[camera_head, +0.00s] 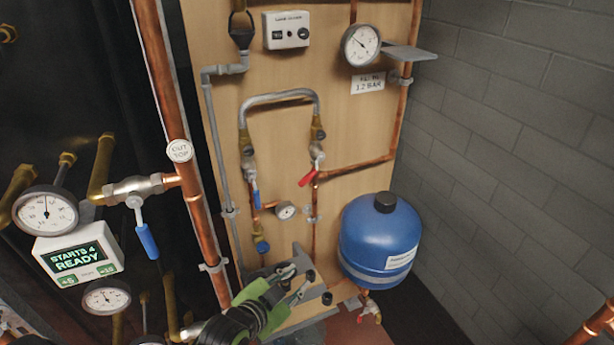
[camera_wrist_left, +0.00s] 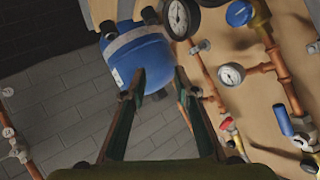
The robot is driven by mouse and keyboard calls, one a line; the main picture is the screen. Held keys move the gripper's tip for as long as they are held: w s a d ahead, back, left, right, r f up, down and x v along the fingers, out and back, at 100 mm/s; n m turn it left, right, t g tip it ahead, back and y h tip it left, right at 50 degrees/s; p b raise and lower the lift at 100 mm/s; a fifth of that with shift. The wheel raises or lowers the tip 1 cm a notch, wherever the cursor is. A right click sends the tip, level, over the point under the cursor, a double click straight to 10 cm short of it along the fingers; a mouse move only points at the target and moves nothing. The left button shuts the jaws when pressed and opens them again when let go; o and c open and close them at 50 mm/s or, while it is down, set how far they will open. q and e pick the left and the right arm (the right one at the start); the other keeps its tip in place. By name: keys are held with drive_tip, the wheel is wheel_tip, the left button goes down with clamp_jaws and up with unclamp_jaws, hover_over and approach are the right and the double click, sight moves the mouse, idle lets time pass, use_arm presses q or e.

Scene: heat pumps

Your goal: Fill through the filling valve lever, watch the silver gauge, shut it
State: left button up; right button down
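The silver gauge (camera_head: 361,45) is at the board's upper right, its needle toward the upper left, above a label reading 1.2 BAR (camera_head: 368,83). A grey hose loop (camera_head: 280,97) joins two brass valves. The left valve has a blue lever (camera_head: 254,190) hanging down; the right valve has a red lever (camera_head: 307,178) slanting down-left. Which one is the filling valve lever, I cannot tell. My left gripper (camera_head: 308,275) is open and empty, below both levers, apart from them. In the left wrist view its fingers (camera_wrist_left: 158,90) are spread, with the blue lever (camera_wrist_left: 283,120) off to the right.
A blue vessel (camera_head: 380,240) stands right of the gripper. A small gauge (camera_head: 286,210) and blue knob (camera_head: 262,246) sit below the levers. A copper pipe (camera_head: 179,150) runs along the board's left.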

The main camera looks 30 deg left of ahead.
sight(306, 181)
use_arm(q)
drive_tip(key=w+a+r+m+t+y, duration=0.1)
drive_tip(key=w+a+r+t, duration=0.15)
drive_tip(key=r, duration=0.55)
drive_tip(key=w+a+r+m+t, duration=0.1)
drive_tip(key=w+a+r+t, duration=0.15)
drive_tip(key=r, duration=0.65)
drive_tip(key=shift+t, duration=0.3)
drive_tip(key=w+p, duration=0.1)
drive_tip(key=w, duration=0.7)
drive_tip(key=w+p, duration=0.1)
drive_tip(key=w, duration=0.4)
drive_tip(key=shift+f+p, duration=0.25)
drive_tip(key=shift+p, duration=0.1)
drive_tip(key=shift+s, duration=0.1)
drive_tip(key=shift+c, duration=0.4)
clamp_jaws()
